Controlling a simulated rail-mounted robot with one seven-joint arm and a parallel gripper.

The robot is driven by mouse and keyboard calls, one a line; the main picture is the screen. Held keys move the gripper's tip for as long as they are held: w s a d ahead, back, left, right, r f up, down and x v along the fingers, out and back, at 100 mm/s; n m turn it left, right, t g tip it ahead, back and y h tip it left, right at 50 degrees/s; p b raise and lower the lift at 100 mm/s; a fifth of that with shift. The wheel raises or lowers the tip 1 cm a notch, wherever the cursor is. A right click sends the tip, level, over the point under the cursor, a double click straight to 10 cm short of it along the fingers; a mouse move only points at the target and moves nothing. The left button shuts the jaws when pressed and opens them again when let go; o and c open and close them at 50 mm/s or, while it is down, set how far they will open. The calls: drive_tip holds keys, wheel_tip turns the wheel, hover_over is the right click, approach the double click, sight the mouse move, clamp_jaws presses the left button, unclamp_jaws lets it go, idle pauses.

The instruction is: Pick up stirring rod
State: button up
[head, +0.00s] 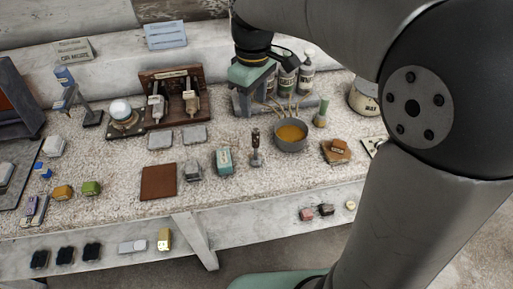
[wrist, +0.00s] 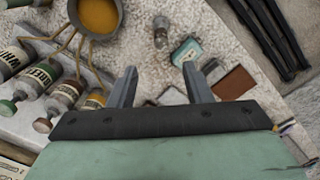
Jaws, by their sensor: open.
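My gripper (wrist: 160,80) is open and empty, its two fingers spread apart in the wrist view. In the head view its green body (head: 250,73) hangs above the back of the bench, left of the bottles; its fingertips are hard to make out there. A slim dark upright tool on a small base (head: 255,148) stands mid-bench, left of the pot. It may be the stirring rod, but I cannot tell for sure. It seems to show in the wrist view (wrist: 161,35), beyond the fingers and apart from them.
A teal box (head: 224,161) and a brown square (head: 158,182) lie to the left. A brown block (head: 336,151) lies right.

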sight(256, 140)
wheel_tip(256, 140, down, 8)
drive_tip(key=shift+f, duration=0.1)
drive_tip(key=f, duration=0.4)
drive_tip(key=shift+s+d+p, duration=0.25)
drive_tip(key=shift+s+p, duration=0.15)
drive_tip(key=shift+f, duration=0.6)
clamp_jaws()
